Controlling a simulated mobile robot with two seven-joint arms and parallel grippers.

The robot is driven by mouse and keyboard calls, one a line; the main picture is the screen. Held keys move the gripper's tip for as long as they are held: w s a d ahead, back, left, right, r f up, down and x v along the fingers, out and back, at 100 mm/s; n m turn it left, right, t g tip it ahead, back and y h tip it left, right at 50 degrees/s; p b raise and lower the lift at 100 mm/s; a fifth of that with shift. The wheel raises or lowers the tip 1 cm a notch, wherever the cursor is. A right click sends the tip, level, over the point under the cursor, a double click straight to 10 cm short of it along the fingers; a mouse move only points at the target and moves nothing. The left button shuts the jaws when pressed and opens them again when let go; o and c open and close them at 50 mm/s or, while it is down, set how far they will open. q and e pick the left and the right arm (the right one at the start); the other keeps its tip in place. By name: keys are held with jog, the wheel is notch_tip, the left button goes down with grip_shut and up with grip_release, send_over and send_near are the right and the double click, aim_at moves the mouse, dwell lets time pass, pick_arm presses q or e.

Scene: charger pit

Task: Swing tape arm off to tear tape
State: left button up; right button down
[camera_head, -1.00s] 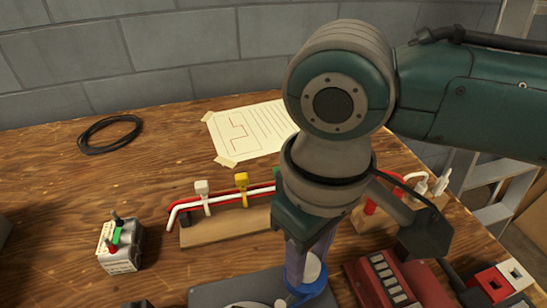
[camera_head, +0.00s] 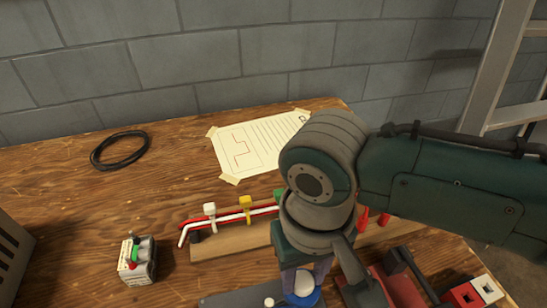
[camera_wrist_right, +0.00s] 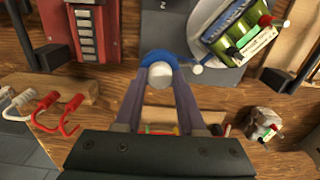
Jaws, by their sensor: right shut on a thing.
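My right gripper (camera_head: 306,272) points down at the front of the bench, its fingers shut on a blue round part with a white centre (camera_head: 302,288), which looks like the tape arm. In the right wrist view, the blue part (camera_wrist_right: 151,56) and its white knob (camera_wrist_right: 160,74) sit between the fingertips. It is over the edge of a dark grey plate (camera_head: 232,299). I cannot make out any tape strip. My left gripper is not in view.
A wooden block with red and white tubes (camera_head: 235,245) stands behind the plate. A small battery-like box (camera_head: 137,262) is at left. A red device (camera_wrist_right: 90,30) and a board with red and white hooks (camera_wrist_right: 55,92) are close by. A paper sheet (camera_head: 255,145) and black cable loop (camera_head: 118,150) lie farther back.

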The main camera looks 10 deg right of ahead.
aim_at(303, 279)
jog(key=m+p, duration=0.2)
jog(key=m, duration=0.1)
jog(key=shift+r+m+p, duration=0.15)
jog(key=shift+m+p, duration=0.95)
jog(key=shift+m, duration=0.9)
jog(key=c, duration=0.5)
grip_release()
notch_tip(303, 279, up, 10)
jog(key=p, duration=0.5)
